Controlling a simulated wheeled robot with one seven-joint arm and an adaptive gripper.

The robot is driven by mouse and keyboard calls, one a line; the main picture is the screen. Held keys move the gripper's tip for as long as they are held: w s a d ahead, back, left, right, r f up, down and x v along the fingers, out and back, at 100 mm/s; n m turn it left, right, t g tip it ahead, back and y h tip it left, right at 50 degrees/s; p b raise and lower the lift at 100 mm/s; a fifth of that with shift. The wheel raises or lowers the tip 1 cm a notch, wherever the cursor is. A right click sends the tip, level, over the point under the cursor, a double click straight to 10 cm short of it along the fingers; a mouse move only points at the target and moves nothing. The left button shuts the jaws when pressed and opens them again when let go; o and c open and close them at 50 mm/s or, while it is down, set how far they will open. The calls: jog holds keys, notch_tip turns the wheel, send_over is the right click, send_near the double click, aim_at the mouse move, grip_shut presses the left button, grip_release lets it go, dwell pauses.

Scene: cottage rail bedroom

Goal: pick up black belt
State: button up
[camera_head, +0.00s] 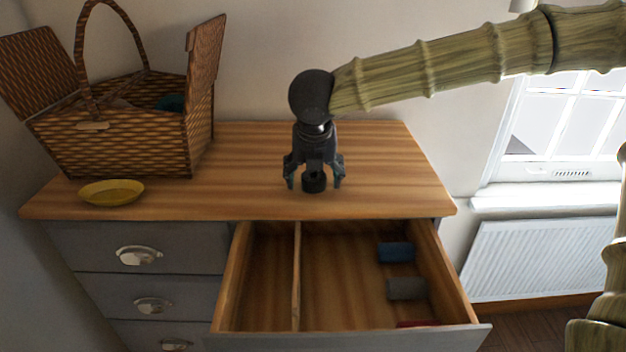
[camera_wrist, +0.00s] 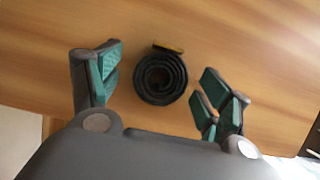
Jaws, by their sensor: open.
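The black belt (camera_wrist: 160,79) is rolled into a coil and lies on the wooden top of the dresser. A small yellowish piece shows at its edge in the wrist view. In the head view the belt (camera_head: 314,183) sits under and between my fingers. My gripper (camera_head: 314,184) is open and points down at the dresser top. In the wrist view my gripper (camera_wrist: 160,90) has one teal-padded finger on each side of the coil, with gaps between the pads and the belt.
A wicker basket (camera_head: 110,130) with raised lids and a yellow dish (camera_head: 111,192) stand on the left of the dresser top (camera_head: 390,165). An open drawer (camera_head: 265,270) below holds blue (camera_head: 395,252), grey (camera_head: 406,289) and red (camera_head: 418,323) items. The top right is clear.

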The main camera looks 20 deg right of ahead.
jog(key=c, duration=1.3)
jog(key=shift+o, duration=0.2)
jog(key=shift+r, duration=0.15)
